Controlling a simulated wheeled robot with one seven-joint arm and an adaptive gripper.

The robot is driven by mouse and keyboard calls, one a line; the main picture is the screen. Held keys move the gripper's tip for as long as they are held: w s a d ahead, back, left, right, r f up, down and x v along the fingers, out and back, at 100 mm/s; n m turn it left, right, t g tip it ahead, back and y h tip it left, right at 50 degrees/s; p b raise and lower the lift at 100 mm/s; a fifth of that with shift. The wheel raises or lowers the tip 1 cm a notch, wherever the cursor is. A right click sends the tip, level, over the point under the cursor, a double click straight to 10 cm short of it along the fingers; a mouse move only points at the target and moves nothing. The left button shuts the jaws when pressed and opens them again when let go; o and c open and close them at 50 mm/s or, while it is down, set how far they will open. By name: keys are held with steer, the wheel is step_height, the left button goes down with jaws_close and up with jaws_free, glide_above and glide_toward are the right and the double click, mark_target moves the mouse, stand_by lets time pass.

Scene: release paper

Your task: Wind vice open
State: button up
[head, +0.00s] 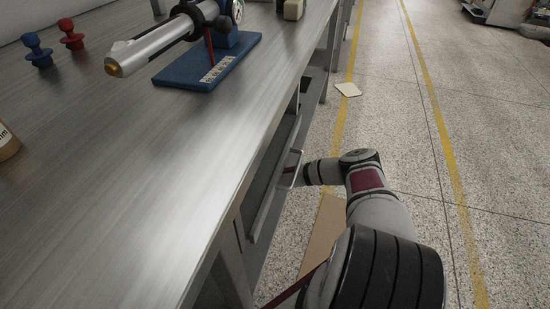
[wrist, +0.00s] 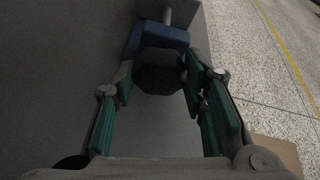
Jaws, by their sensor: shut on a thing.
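In the wrist view, my gripper (wrist: 160,80) has its green-padded fingers on both sides of a dark, faceted, rounded piece (wrist: 160,77) and is shut on it. The piece sits against a blue body (wrist: 163,35), with a grey rod or post beyond it. These look like parts of the vice, but the shade hides their detail. In the head view, my arm reaches to the side of the bench. My gripper is hidden there, and no vice can be made out.
The metal bench (head: 130,190) has a drawer with a handle (head: 297,158) on its side. On top are a silver tube on a blue base (head: 205,70), a red knob (head: 71,37), a blue knob (head: 37,50) and a brown container (head: 7,143). The speckled floor (head: 490,140) is mostly clear.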

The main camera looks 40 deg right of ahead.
steer(key=o, duration=1.2)
steer(key=shift+c, duration=0.2)
steer(key=shift+v, duration=3.8)
